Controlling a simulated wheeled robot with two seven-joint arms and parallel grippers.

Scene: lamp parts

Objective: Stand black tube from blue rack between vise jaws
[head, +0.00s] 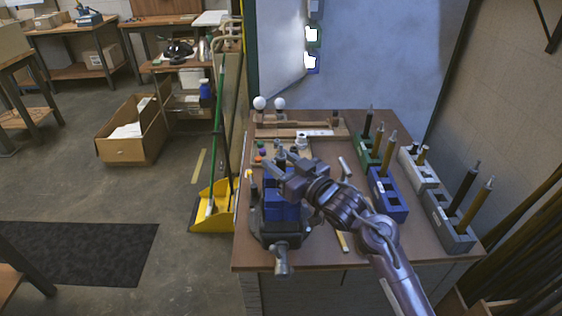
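The vise (275,232) stands at the table's front left, with blue jaws (280,211) on a dark body. My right gripper (279,176) is just above the jaws, its arm coming from the lower right. A dark upright piece with a grey tip (280,146) shows just behind the fingers and looks like the black tube. Its lower end is hidden by the gripper, so I cannot tell how it sits in the jaws or whether the fingers grip it. My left gripper is out of view.
A green rack (368,157), a white rack (418,169) and a grey rack (450,232) hold upright tubes on the right. A wooden tray (300,132) with two white bulbs is at the back. A pale rod (344,167) lies between my arm and the green rack.

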